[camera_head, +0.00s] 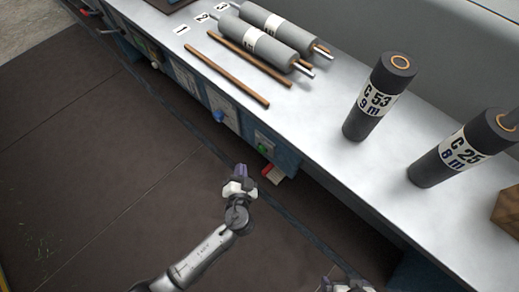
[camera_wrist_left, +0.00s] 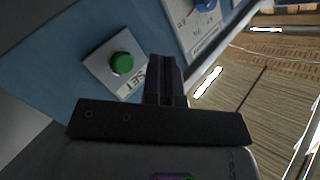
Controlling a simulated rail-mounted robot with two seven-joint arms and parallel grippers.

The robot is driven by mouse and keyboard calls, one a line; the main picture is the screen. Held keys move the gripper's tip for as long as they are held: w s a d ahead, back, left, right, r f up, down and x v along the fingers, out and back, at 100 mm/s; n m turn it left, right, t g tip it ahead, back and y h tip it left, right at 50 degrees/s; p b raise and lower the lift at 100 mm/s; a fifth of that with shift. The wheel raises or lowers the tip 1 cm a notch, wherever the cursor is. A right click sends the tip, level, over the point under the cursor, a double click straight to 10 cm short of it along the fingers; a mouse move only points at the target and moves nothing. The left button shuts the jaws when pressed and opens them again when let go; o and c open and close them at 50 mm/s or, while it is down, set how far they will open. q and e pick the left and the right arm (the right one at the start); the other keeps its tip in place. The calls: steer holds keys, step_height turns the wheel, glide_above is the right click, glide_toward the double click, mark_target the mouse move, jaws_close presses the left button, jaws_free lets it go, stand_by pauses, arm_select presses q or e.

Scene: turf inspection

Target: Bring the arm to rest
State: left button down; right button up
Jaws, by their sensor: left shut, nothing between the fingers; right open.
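My left gripper (camera_head: 240,172) is shut and empty, in front of the bench's blue front panel in the head view. In the left wrist view its fingers (camera_wrist_left: 165,75) are together, beside a green button (camera_wrist_left: 122,64) on a light plate; they appear apart from it. The plate's lettering is partly hidden, with "SET" readable. The green button also shows in the head view (camera_head: 262,148), up and right of the gripper. My right gripper (camera_head: 345,286) shows only partly at the bottom edge and is open; no object shows in it.
The dark floor at left is clear.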

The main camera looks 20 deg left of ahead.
stand_by(0.6)
arm_select(q)
steer(key=s+a+r+n+g+h+p, duration=0.1)
steer(key=s+a+r+g+h+p, duration=0.4)
steer(key=s+r+p, duration=0.6)
steer(key=s+a+r+n+g+p, duration=0.1)
steer(key=s+a+r+g+p, duration=0.1)
steer(key=s+r+g+p, duration=0.9)
step_height(320, 180, up, 33)
steer(key=s+t+p, duration=0.2)
steer(key=t+p, duration=0.2)
steer(key=p, duration=2.9)
steer(key=shift+s, duration=0.15)
